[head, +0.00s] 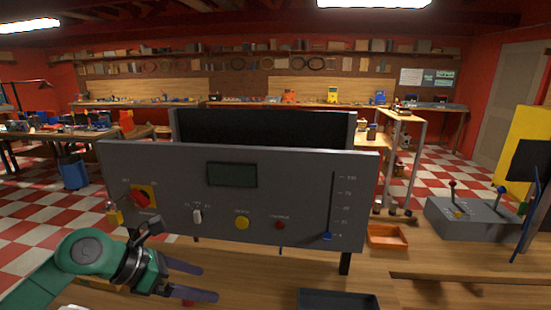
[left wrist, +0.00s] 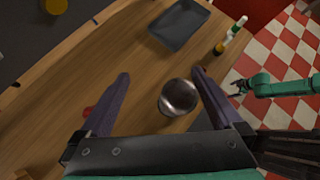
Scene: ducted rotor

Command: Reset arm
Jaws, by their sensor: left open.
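My left gripper (head: 212,283) is open and empty, low in front of the grey control panel (head: 300,190). The panel carries a red rotary knob (head: 140,197), a white toggle (head: 197,216), a yellow button (head: 242,222), a red button (head: 280,225) and a slider with a blue handle (head: 327,236) at its bottom. In the left wrist view my left gripper (left wrist: 160,73) has its fingers wide apart. A shiny round metal object (left wrist: 178,97) shows between them, apart from both. My right gripper (left wrist: 240,88) is small at the right; its jaws are unclear.
A dark tray (head: 338,299) lies on the wooden table at the front, and an orange tray (head: 387,236) sits right of the panel. A grey box with levers (head: 470,217) stands further right. A small red thing (left wrist: 87,112) is beside my left finger.

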